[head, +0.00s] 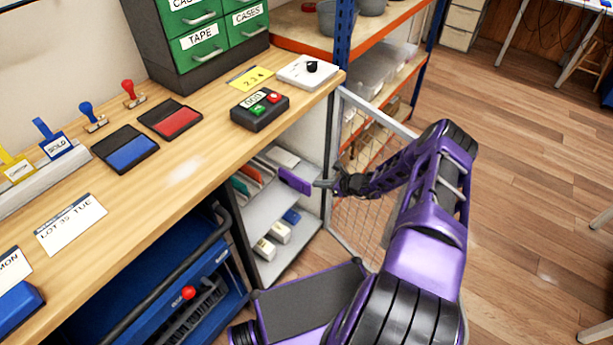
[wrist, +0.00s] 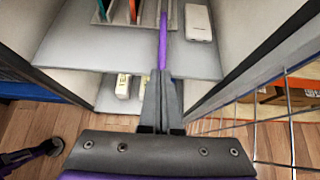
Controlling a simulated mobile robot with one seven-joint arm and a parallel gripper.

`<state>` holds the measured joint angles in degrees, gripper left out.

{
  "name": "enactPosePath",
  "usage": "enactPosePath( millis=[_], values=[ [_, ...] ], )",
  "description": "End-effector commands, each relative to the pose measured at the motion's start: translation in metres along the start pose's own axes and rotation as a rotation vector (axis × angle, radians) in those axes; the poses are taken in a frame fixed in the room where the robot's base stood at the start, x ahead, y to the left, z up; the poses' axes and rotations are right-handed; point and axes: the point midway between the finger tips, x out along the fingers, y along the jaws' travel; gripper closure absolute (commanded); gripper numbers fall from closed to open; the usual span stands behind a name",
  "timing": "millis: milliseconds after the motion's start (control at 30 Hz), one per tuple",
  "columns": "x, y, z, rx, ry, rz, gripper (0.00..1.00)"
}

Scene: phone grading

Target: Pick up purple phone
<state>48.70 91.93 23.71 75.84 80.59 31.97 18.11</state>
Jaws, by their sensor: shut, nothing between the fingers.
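The purple phone (head: 295,181) is at the opening of the shelf unit under the bench. In the wrist view the purple phone (wrist: 163,48) shows edge-on as a thin upright strip. It lines up with a slotted rack that holds other phones. My gripper (head: 322,184) is just right of the phone in the head view, pointing at its near end. In the wrist view my gripper (wrist: 160,76) has its fingers together, with the phone beyond the tips. I cannot tell whether the tips touch it. The phone's far end is partly hidden.
A white phone (wrist: 198,22) lies on the shelf (wrist: 100,52) right of the rack. White boxes (head: 279,232) stand on the lower shelf. A wire mesh door (head: 352,225) stands open close to my arm. The benchtop (head: 185,165) is above.

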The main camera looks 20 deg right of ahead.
Motion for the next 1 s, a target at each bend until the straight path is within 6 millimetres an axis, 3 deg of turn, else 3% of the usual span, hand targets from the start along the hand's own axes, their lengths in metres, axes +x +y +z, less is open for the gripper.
enactPosePath(
  millis=[233, 500, 667, 767, 1000],
  values=[
    [-0.031, -0.001, -0.021, 0.000, 0.000, -0.001, 1.00],
    [-0.035, -0.002, -0.025, -0.006, -0.120, 0.015, 0.51],
    [-0.042, -0.006, -0.014, -0.009, -0.200, 0.012, 0.50],
    [-0.034, -0.006, -0.008, -0.009, -0.212, 0.012, 0.50],
    [0.017, -0.004, 0.002, -0.010, -0.211, 0.014, 0.50]
  ],
)
